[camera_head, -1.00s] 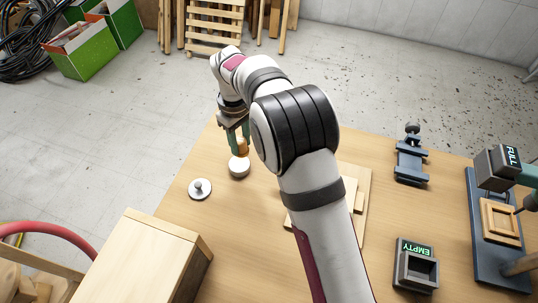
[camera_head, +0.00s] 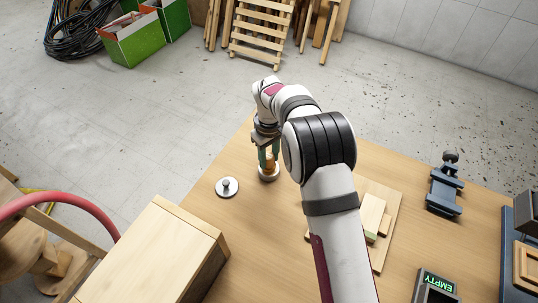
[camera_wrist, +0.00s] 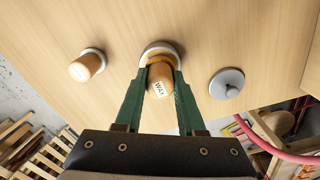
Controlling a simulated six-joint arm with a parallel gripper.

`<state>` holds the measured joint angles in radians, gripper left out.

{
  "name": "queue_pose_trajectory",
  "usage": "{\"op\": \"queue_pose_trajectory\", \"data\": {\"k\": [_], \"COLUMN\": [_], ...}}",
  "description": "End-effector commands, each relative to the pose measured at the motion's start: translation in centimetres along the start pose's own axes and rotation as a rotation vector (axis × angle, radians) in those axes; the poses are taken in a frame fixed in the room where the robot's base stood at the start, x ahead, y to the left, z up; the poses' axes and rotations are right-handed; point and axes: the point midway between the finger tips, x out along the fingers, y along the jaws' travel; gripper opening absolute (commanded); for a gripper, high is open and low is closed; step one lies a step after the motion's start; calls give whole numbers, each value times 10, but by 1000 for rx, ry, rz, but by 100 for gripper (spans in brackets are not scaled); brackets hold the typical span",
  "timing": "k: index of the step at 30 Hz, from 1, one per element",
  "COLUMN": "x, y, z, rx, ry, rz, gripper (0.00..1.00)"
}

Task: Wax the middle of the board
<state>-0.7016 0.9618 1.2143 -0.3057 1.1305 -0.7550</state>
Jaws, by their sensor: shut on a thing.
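My gripper (camera_head: 268,150) is shut on a wooden-handled applicator (camera_wrist: 160,82) whose label reads WAX. In the wrist view its green fingers clasp the handle from both sides. The applicator stands upright with its lower end at a round pale tin (camera_head: 268,176); the tin's rim also shows in the wrist view (camera_wrist: 160,47). Whether the end touches the tin's contents is hidden. The board (camera_head: 387,190) lies to the right, partly behind my arm, with a pale wooden block (camera_head: 373,213) on it.
A grey knobbed lid (camera_head: 227,187) lies left of the tin. Another wooden handle on a white base (camera_wrist: 87,65) stands on the other side, in the wrist view. A wooden box (camera_head: 155,250) is at front left. A blue clamp-like device (camera_head: 444,190) and an EMPTY-marked unit (camera_head: 436,288) are right.

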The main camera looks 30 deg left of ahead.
Motion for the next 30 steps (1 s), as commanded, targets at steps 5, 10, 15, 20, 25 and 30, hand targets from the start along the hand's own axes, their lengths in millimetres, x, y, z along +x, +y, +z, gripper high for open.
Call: {"op": "queue_pose_trajectory", "data": {"k": [5,10,15,20,25,30], "x": [0,0,1,4,6,8], "y": [0,0,0,0,0,0], "z": [0,0,0,0,0,0], "rx": [0,0,0,0,0,0], "ry": [0,0,0,0,0,0], "rz": [0,0,0,0,0,0], "gripper": [0,0,0,0,0,0]}}
